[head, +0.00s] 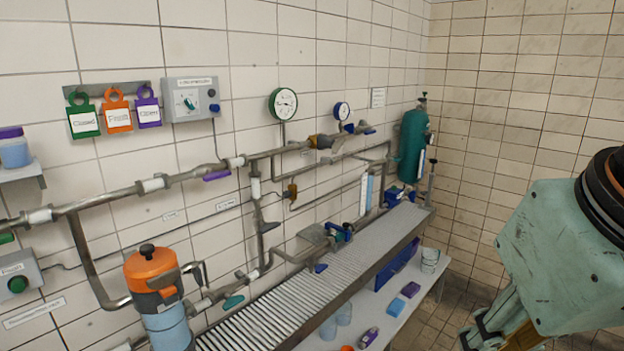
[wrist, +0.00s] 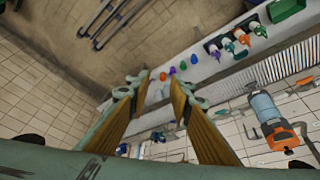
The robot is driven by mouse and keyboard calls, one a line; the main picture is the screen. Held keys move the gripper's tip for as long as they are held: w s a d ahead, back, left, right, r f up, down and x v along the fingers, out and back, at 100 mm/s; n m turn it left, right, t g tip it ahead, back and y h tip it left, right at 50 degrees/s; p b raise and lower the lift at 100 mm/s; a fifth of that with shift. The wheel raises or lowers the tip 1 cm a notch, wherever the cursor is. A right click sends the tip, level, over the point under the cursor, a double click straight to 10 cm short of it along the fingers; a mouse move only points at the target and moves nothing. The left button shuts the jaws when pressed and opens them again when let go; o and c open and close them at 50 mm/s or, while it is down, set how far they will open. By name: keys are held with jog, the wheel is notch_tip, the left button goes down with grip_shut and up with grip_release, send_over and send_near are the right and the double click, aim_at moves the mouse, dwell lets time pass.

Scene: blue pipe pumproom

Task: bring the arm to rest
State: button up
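My gripper (wrist: 156,90) shows in the wrist view with its two fingers apart and nothing between them. In the head view, my pale green arm end fills the right edge, and part of my gripper (head: 488,335) hangs at the bottom edge, partly cut off. It is to the right of the bench and the roller conveyor, apart from them. Nothing is seen touching my gripper.
The roller conveyor (head: 290,306) runs along the tiled wall, with a shelf (head: 378,328) holding cups and small blocks below. Pipes, gauges and an orange-topped canister (head: 152,270) line the wall. A green cylinder (head: 412,147) stands near the corner. Floor at right looks free.

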jog(key=s, duration=0.1)
jog(key=s+f, duration=0.1)
jog(key=s, duration=0.1)
jog(key=shift+s+a+g, duration=0.15)
jog(key=shift+g, duration=0.15)
